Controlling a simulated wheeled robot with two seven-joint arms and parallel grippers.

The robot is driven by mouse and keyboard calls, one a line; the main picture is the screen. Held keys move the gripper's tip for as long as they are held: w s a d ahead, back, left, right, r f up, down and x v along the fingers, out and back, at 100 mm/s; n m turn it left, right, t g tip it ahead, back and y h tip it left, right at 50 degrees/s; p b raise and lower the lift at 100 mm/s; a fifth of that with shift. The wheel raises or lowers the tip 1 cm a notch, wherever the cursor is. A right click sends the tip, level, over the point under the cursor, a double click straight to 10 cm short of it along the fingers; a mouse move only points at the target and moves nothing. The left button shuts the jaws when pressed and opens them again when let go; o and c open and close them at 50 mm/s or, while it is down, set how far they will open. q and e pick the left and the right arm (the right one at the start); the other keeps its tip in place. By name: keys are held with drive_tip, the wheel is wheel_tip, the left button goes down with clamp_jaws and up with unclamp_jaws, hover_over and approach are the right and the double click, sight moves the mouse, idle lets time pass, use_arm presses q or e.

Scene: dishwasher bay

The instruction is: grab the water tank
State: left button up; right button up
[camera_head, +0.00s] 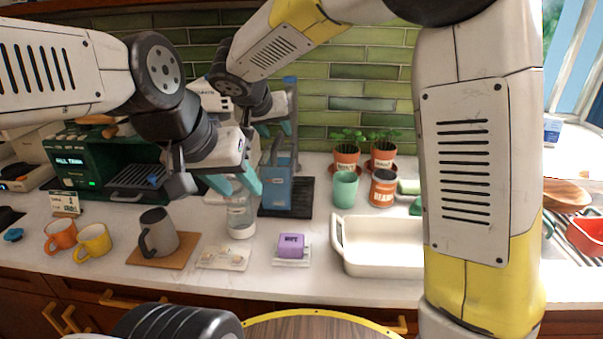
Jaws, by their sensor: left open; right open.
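A blue, box-shaped container (278,188) stands upright on a black mat (299,205) at the back of the counter; it looks like the water tank. Its upper part is partly covered by my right gripper. A clear cylinder with a white base (240,218) stands just left of it, partly behind my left gripper. My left gripper (236,184) is open, its teal fingertips in front of the clear cylinder's top and left of the blue container. My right gripper (275,130) is open, farther back and above the blue container. I see no contact with the container.
A grey mug (158,232) stands on a brown mat, with orange (60,236) and yellow (93,243) mugs to its left. A purple block (291,246) and a white basin (375,262) are in front. A green cup (345,189) and potted plants (346,156) stand right.

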sight(276, 139)
drive_tip(key=shift+w+a+f, duration=0.15)
drive_tip(key=shift+w+a, duration=0.1)
drive_tip(key=shift+a, duration=0.2)
drive_tip(key=shift+w+f, duration=0.2)
drive_tip(key=shift+w, duration=0.05)
drive_tip(key=x, duration=0.7)
drive_tip(key=shift+w+a+f, duration=0.1)
drive_tip(key=shift+a, duration=0.25)
clamp_jaws()
idle(0.5)
